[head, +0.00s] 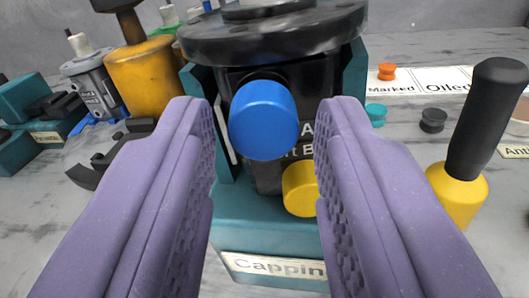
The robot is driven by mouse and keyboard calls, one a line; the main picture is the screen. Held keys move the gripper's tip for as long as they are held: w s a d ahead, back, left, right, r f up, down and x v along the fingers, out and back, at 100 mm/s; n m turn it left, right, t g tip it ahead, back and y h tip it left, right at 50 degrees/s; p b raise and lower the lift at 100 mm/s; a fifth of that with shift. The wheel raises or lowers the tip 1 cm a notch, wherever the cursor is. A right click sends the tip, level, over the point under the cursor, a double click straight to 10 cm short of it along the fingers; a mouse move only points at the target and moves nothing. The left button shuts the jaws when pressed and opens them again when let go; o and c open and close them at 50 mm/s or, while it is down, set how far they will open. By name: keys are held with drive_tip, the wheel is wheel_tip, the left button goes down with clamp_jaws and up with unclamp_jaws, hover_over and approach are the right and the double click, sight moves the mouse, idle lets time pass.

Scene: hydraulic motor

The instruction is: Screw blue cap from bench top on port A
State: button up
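The blue cap (264,120) sits at the upper port on the front of the black hydraulic motor (275,38). I cannot tell how far it is seated. My gripper (263,112) has its two purple fingers spread to either side of the cap. A gap shows on the cap's left, and the right finger is close to its right edge; contact on the right is unclear. A yellow cap (300,188) sits lower on the motor, partly beside the right finger. The lettering by the ports is partly hidden.
The motor stands in a teal fixture (240,228) labelled "Cappin...". Orange (387,72), teal (376,114) and black (433,120) caps lie at right. A black-and-yellow handled tool (477,140) stands right. A yellow container (145,75) and grey part (92,80) stand left.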

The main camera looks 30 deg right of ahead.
drive_tip(key=n+p, duration=0.1)
drive_tip(key=n, duration=0.1)
drive_tip(key=shift+r+n+p, duration=0.25)
drive_tip(key=shift+n+p, duration=0.1)
drive_tip(key=shift+n, duration=0.05)
drive_tip(key=n+p, duration=0.1)
drive_tip(key=n, duration=0.1)
drive_tip(key=shift+n, duration=0.4)
drive_tip(key=n+p, duration=0.1)
drive_tip(key=n, duration=0.1)
drive_tip(key=shift+a+n, duration=0.1)
drive_tip(key=shift+n, duration=0.2)
drive_tip(key=shift+f+n+p, duration=0.25)
drive_tip(key=shift+n+p, duration=0.05)
drive_tip(key=shift+n, duration=0.8)
drive_tip(key=shift+c, duration=0.4)
clamp_jaws()
